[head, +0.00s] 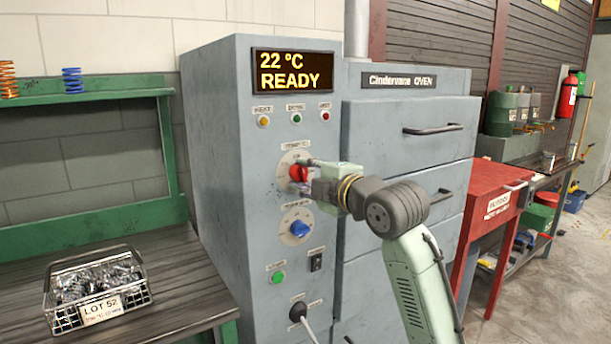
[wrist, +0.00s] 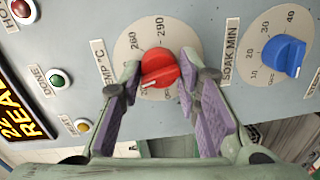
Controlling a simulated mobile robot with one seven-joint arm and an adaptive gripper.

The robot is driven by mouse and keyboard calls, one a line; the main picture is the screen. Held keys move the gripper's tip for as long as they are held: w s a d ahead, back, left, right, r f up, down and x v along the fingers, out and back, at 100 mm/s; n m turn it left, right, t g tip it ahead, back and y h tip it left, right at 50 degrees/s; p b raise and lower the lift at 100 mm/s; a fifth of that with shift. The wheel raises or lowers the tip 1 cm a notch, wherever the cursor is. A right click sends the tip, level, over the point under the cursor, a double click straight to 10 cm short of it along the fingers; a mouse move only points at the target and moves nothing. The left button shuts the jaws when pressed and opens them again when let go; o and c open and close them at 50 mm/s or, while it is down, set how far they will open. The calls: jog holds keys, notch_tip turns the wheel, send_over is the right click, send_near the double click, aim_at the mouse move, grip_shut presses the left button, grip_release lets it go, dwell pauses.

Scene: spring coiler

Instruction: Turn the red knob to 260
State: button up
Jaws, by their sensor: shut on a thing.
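The red knob (head: 299,174) sits on a pale round dial marked TEMP °C on the grey oven's control panel. In the wrist view the red knob (wrist: 160,68) lies between the two purple-padded fingers of my gripper (wrist: 162,84). My gripper (head: 302,176) is shut on the knob, one finger on each side. The marks 260 and 290 (wrist: 160,28) show on the dial rim above the knob. A small pale mark shows at the knob's lower left edge; the exact setting cannot be read. The lower dial marks are partly hidden.
A blue knob (head: 300,229) on the SOAK MIN dial is just below the red one. The display (head: 293,70) reads 22 °C READY. A green button (head: 278,277) and a lever (head: 298,311) are lower down. A wire basket (head: 137,296) stands on the left bench.

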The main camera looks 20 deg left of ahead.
jog(key=m, duration=0.6)
jog(key=shift+r+p, duration=0.1)
jog(key=shift+p, duration=0.25)
jog(key=m, duration=0.3)
jog(key=m+p, duration=0.1)
jog(key=m, duration=0.2)
jog(key=shift+w+d+g+y, duration=0.1)
jog(key=shift+d+g+y, duration=0.05)
jog(key=shift+g+y, duration=0.2)
jog(key=o, duration=1.1)
jog(key=v, duration=1.2)
jog(key=shift+f, duration=0.25)
